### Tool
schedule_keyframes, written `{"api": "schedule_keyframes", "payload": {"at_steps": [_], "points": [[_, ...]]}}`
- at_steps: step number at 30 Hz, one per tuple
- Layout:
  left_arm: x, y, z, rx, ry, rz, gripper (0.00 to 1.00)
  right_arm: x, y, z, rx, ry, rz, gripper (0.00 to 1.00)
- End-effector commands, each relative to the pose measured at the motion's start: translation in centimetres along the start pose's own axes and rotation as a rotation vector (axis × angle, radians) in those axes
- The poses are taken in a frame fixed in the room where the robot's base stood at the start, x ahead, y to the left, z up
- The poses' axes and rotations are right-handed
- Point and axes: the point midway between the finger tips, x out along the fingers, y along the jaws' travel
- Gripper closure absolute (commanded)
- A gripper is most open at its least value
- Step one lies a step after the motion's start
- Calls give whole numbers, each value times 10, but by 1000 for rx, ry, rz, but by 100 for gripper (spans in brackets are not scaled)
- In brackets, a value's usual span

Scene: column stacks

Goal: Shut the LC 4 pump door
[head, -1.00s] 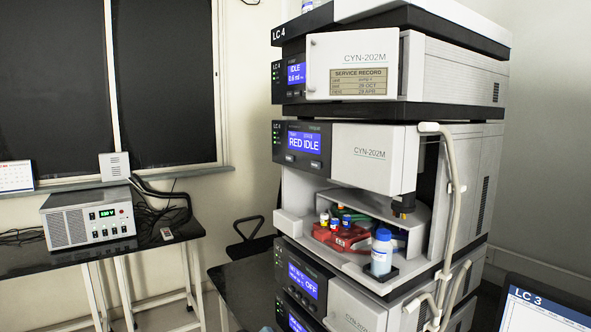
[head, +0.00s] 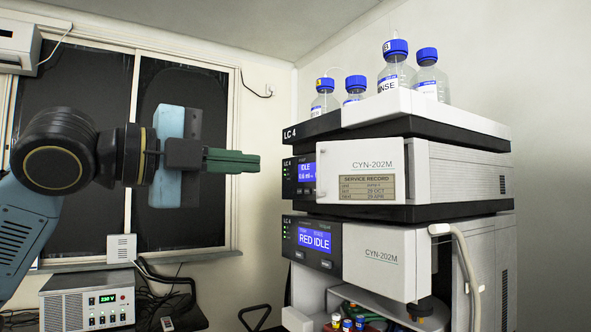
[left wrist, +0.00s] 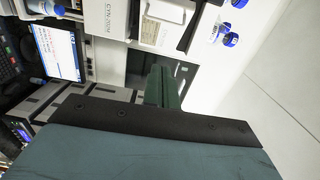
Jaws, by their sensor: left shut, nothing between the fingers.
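The LC 4 pump door (head: 358,176) is the pale panel with a service record label on the upper unit of the stack in the head view. It stands out from the unit front, its left edge covering part of the pump display (head: 307,177), so it looks ajar. My left gripper (head: 256,162) has its green fingers shut and empty, left of the door and apart from it, pointing right. The fingers also show in the left wrist view (left wrist: 162,88), before sideways-turned instruments; I cannot tell which stack these are. My right gripper is not in view.
Several blue-capped bottles (head: 396,68) stand on top of the stack. A pale tube (head: 464,260) runs down its right front. The unit below (head: 378,262) shows RED IDLE. A power supply (head: 88,300) stands at lower left. The space between my gripper and the stack is clear.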

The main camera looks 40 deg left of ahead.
Motion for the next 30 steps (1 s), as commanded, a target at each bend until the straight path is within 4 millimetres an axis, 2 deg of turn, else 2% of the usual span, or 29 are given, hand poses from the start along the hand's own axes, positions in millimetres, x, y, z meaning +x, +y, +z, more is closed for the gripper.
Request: {"api": "schedule_keyframes", "payload": {"at_steps": [5, 17, 18, 24, 30], "points": [[15, -3, -2, 6, 4, -1, 100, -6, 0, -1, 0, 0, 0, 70], [99, -3, -2, 3, 5, -1, 100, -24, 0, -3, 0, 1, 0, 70], [104, -3, 4, 1, 0, -1, 100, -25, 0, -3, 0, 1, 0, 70], [120, -2, 22, 3, 0, -2, 100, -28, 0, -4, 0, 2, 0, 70], [125, -2, 27, 4, 1, -3, 100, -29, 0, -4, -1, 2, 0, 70]]}}
